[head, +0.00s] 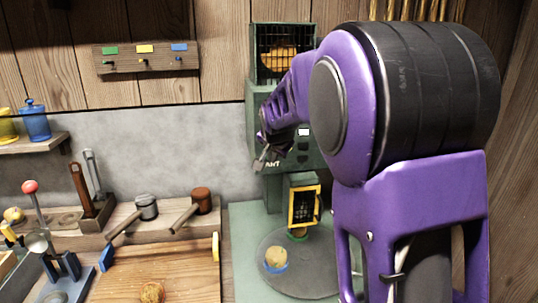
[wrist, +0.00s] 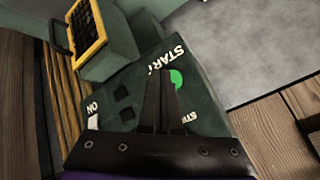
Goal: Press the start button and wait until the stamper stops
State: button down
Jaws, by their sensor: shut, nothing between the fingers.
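The stamper machine (head: 262,100) is a dark green cabinet against the back wall, with a yellow-framed grille (head: 303,206) low on its front. In the wrist view its control panel (wrist: 125,82) carries the word START beside a round green button (wrist: 177,78). My gripper (wrist: 160,75) is shut and empty, its fingertips just left of the green button and partly over its edge. I cannot tell whether they touch it. In the head view my gripper (head: 262,162) is at the left side of the panel, and my arm hides the machine's right part.
Below the machine is a round plate (head: 262,285) bearing a pale piece with a blue base (head: 275,260). Mallets (head: 146,206) lie on a shelf to the left.

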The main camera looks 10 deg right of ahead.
jog(key=shift+w, duration=0.1)
dwell(0.7)
jog(key=shift+w, duration=0.35)
jog(key=shift+w+p, duration=0.3)
jog(key=shift+w, duration=0.15)
dwell(0.6)
jog(key=shift+s, duration=0.2)
jog(key=shift+s+b, duration=0.6)
jog(key=shift+s, duration=0.1)
